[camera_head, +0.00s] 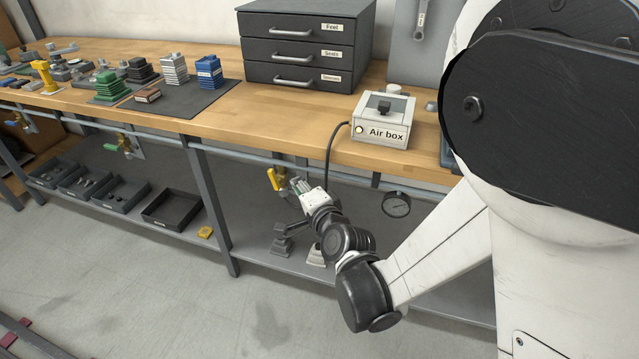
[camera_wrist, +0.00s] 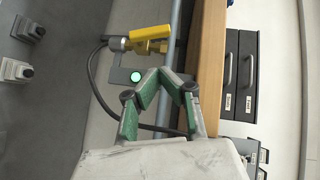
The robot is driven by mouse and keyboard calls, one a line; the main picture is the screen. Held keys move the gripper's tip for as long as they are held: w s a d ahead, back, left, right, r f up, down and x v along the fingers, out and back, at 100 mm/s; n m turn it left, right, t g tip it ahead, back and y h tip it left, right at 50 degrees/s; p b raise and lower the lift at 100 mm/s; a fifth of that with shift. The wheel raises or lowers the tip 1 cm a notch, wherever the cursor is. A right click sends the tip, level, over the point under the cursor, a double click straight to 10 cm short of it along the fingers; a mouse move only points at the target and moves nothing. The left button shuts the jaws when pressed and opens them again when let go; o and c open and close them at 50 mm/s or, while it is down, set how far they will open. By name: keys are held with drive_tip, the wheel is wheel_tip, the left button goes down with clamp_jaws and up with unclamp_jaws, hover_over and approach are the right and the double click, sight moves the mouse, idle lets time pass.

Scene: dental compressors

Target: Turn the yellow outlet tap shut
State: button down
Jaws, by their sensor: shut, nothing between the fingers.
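The yellow outlet tap (camera_head: 276,179) hangs under the front edge of the bench, left of my gripper (camera_head: 297,185) in the head view. My gripper (camera_wrist: 160,73) has green-padded fingers that meet at the tips. It is shut and empty, and its tips are apart from the tap in the picture. A green round light (camera_wrist: 136,76) on a grey bracket shows near the fingertips.
The wooden bench (camera_head: 235,125) runs above the tap, with the Air box (camera_head: 382,120) on it and a black cable (camera_head: 330,152) hanging down. Grey pedestals (camera_head: 281,243) stand on the lower shelf. A bench leg (camera_head: 211,205) stands left.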

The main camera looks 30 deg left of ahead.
sight(275, 176)
drive_tip(key=shift+w+a+f+b, duration=0.15)
drive_tip(key=shift+a+f+b, duration=0.1)
drive_tip(key=shift+a, duration=0.7)
drive_tip(key=shift+w+a+f+b, duration=0.1)
drive_tip(key=shift+a+f+b, duration=0.15)
drive_tip(key=shift+a, duration=0.75)
drive_tip(key=shift+w+a+f+b, duration=0.15)
drive_tip(key=shift+a+f+b, duration=0.1)
drive_tip(key=shift+a, duration=0.7)
drive_tip(key=shift+a+r+n+h+p, duration=0.2)
drive_tip(key=shift+n+h+p, duration=0.1)
drive_tip(key=shift+p, duration=0.1)
